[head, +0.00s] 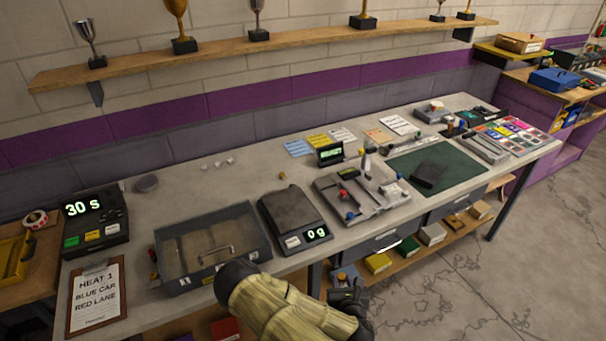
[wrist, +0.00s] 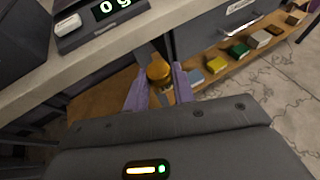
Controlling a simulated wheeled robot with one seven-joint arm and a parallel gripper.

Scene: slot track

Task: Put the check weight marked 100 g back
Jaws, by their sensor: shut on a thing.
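My gripper (wrist: 158,90) is shut on a brass-coloured check weight (wrist: 158,70), held upright between the two purple-grey fingers. No marking on it can be read. A small brass-coloured piece (head: 282,175) stands on the bench behind the scale.
A grey box (head: 172,286) with a handle is left of the scale. A 30 s timer (head: 95,225) and clipboard (head: 97,297) are further left. A grey fixture (head: 375,207) and green mat (head: 455,160) are to the right. A lower shelf (head: 408,260) holds several small boxes.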

